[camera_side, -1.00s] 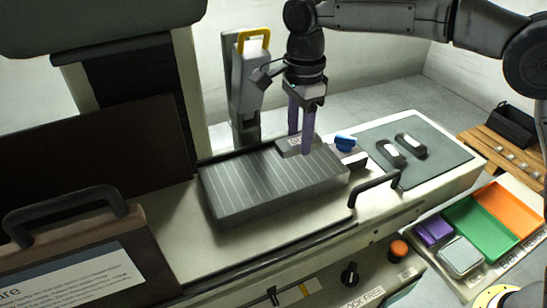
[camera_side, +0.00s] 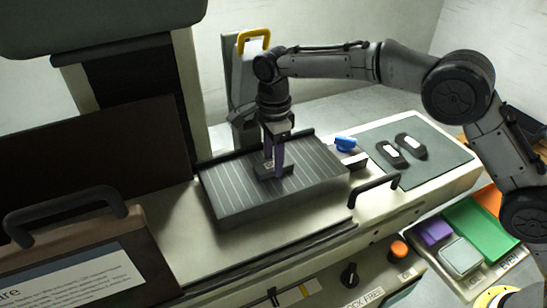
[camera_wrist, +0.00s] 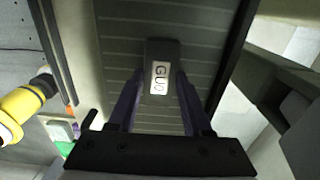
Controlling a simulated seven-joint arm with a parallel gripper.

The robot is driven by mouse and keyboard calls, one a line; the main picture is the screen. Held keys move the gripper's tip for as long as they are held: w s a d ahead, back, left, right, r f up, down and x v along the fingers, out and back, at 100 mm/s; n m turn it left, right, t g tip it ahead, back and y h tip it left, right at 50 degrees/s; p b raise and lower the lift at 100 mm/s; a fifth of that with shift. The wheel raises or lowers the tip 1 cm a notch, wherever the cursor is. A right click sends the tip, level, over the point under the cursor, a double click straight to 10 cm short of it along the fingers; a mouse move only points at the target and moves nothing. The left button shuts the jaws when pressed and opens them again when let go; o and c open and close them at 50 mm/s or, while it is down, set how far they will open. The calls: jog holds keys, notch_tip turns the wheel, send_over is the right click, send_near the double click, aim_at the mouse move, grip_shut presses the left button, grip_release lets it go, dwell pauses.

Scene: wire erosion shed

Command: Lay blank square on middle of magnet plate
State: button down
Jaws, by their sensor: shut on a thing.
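The blank square is a small dark block (camera_side: 287,171) with a white lettered label, which shows in the wrist view (camera_wrist: 162,55). The magnet plate (camera_side: 238,199) is a dark grey slab with thin light lines; it also fills the middle of the wrist view (camera_wrist: 120,40). My gripper (camera_side: 273,173) has purple fingers pointing down and is shut on the block, one finger on each side in the wrist view (camera_wrist: 160,76).
A dark rail (camera_side: 220,158) runs along the plate's back edge. A blue knob (camera_side: 345,144) and a black bar handle (camera_side: 374,191) are to the right. Two dark pieces (camera_side: 390,154) with white labels lie on a grey mat (camera_side: 440,158). The plate's front is clear.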

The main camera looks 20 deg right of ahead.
jog(key=shift+c, duration=1.7)
grip_release()
jog(key=shift+f, duration=0.1)
notch_tip(320, 180, up, 12)
jog(key=shift+r, duration=0.2)
